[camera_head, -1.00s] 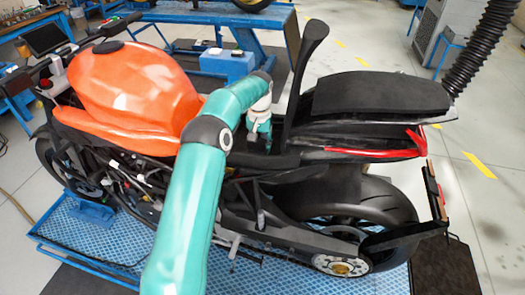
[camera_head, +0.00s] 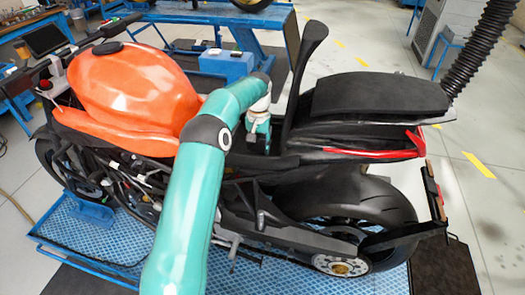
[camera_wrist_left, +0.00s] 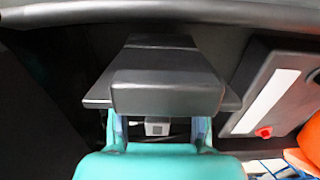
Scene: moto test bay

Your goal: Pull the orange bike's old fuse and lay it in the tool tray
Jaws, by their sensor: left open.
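The orange bike (camera_head: 135,88) stands on a blue lift platform. My left gripper (camera_head: 258,138) is over the open space between the orange tank and the upright black seat part (camera_head: 305,70), pointing down. In the left wrist view, my left gripper (camera_wrist_left: 160,132) is open, with a finger at each side. A small pale block (camera_wrist_left: 157,128) shows between the fingers; I cannot tell if it is the old fuse. I cannot make out the tool tray. My right gripper is not in view.
In the left wrist view, a grey box (camera_wrist_left: 255,95) with a white strip and a red knob (camera_wrist_left: 264,132) is at the right. The black tail (camera_head: 380,95) lies right of my gripper. A blue box (camera_head: 228,65) stands behind the bike. The floor at right is mostly clear.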

